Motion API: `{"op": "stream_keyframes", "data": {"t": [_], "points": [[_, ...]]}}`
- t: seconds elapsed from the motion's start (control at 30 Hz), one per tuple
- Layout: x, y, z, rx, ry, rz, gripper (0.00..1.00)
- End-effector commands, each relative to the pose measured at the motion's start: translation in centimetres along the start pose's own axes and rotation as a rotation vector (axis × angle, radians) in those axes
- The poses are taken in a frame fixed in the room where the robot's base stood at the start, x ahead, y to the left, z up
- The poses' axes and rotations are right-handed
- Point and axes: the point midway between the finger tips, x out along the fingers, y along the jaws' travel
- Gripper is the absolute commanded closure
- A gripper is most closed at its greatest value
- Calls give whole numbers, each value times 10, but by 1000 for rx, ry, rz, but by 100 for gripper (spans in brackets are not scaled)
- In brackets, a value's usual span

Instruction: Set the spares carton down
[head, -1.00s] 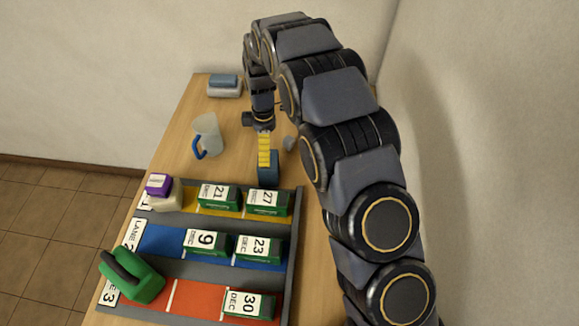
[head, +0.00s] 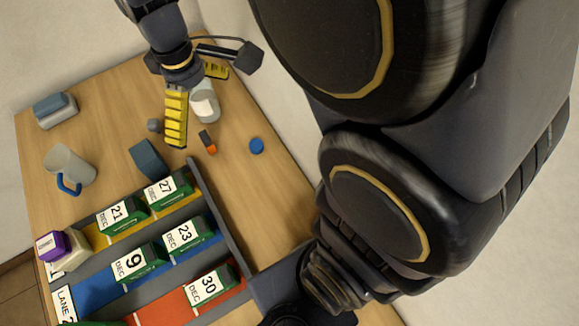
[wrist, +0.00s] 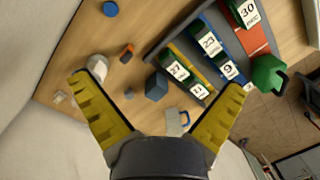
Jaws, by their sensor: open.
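A plain blue-grey box (head: 148,158) stands on the table just behind the lane rack, near the carton marked 27. It is likely the spares carton, but I read no label on it. In the wrist view the box (wrist: 156,86) shows between and beyond my fingers, touching neither. My gripper (head: 200,110) has its yellow fingers spread wide and holds nothing. It hangs above the table to the right of the box. In the wrist view the gripper (wrist: 160,82) is also open and empty.
The lane rack (head: 227,225) holds several green dated cartons and a purple-topped item (head: 62,248). A mug (head: 68,165) stands left. A white cylinder (head: 204,106), a small orange-black item (head: 207,141) and a blue disc (head: 256,146) are near my gripper. Table right of the rack is clear.

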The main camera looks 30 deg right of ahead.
Motion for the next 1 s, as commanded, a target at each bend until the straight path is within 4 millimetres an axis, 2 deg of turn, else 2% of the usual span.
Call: {"op": "stream_keyframes", "data": {"t": [0.03, 0.2, 0.3, 0.4, 0.5, 0.57, 0.6, 1.0], "points": [[-7, -4, 20, 76, 5, 0, 0], [-14, -26, 85, 338, -7, -14, 0], [-14, -40, 117, 477, -9, -12, 0], [-12, -50, 140, 588, -13, -9, 0], [-8, -59, 155, 661, -18, -12, 0], [-7, -62, 160, 687, -21, -14, 8], [-6, -63, 162, 698, -21, -15, 8], [-6, -65, 162, 701, -25, -22, 8]]}}
